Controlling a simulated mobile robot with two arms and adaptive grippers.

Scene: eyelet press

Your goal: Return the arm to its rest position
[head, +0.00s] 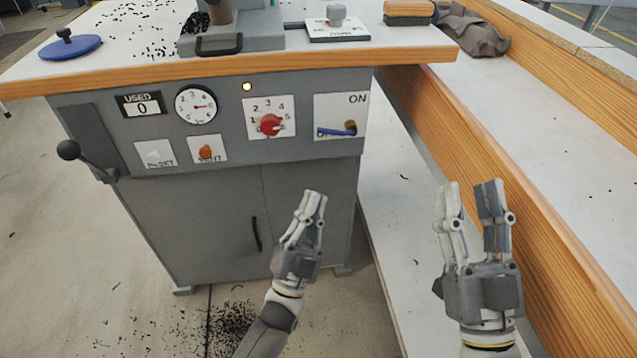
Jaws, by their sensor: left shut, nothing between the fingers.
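My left gripper (314,196) is in front of the grey press cabinet (205,225), below its control panel. Its fingers are shut and hold nothing. My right gripper (470,186) is further right, over the lower bench by the wooden edge. Its two fingers stand apart with nothing between them. Both grippers look clear of the cabinet and its controls. A lever with a black knob (68,150) sticks out on the cabinet's left side.
The panel carries a dial gauge (195,104), a red knob (269,124), an orange switch (206,153) and a blue-handled switch (337,129) by "ON". On top are a blue lid (70,47), a grey tray (232,41) and a brush (408,11). A grey cloth (472,32) lies at right.

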